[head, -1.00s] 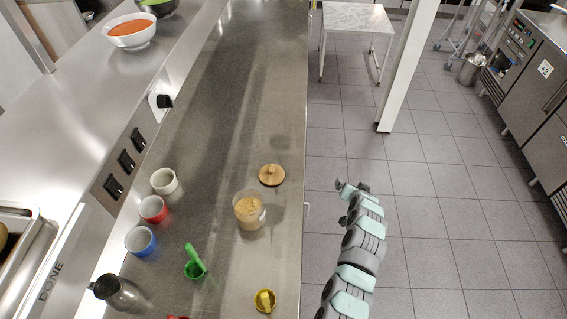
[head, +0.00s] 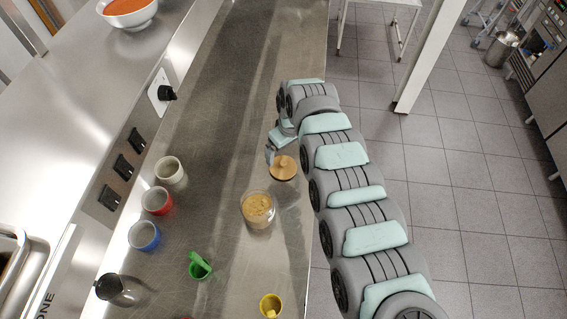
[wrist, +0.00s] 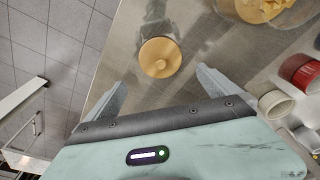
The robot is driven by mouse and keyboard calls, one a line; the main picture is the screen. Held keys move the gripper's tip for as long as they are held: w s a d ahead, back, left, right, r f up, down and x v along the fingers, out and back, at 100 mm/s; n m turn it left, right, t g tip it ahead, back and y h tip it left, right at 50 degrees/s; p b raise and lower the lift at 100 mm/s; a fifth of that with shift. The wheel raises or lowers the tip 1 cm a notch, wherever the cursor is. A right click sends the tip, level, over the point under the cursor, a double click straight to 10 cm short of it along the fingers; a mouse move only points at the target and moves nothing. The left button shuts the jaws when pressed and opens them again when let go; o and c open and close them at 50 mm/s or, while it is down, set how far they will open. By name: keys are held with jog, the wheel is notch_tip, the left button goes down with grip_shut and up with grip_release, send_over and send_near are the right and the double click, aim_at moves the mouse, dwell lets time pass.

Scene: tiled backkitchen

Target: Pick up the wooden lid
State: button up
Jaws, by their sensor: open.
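The round wooden lid (head: 284,168) with a small knob lies on the steel counter (head: 232,110), near its right edge. In the wrist view the lid (wrist: 160,58) lies beyond the fingertips, roughly centred between them. My gripper (wrist: 160,88) is open and empty, with one finger on each side of the gap. In the head view my gripper (head: 270,152) is just behind the lid, partly hidden by my arm. I cannot tell its exact height above the counter.
A glass jar with tan contents (head: 258,210) stands close in front of the lid. White (head: 171,174), red (head: 157,201) and blue (head: 144,236) cups stand to the left. A green scoop (head: 200,266) and yellow cup (head: 271,306) are nearer. The counter behind is clear.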

aim_at(283, 162)
jog(key=f, duration=0.5)
jog(key=a+f, duration=0.1)
jog(key=f, duration=0.2)
jog(key=shift+w+f, duration=0.2)
jog(key=shift+w, duration=0.2)
jog(key=shift+f, duration=0.35)
jog(key=shift+w, duration=0.1)
jog(key=shift+c, duration=0.4)
jog(key=c, duration=1.2)
jog(key=shift+o, duration=0.2)
jog(key=shift+r, duration=0.15)
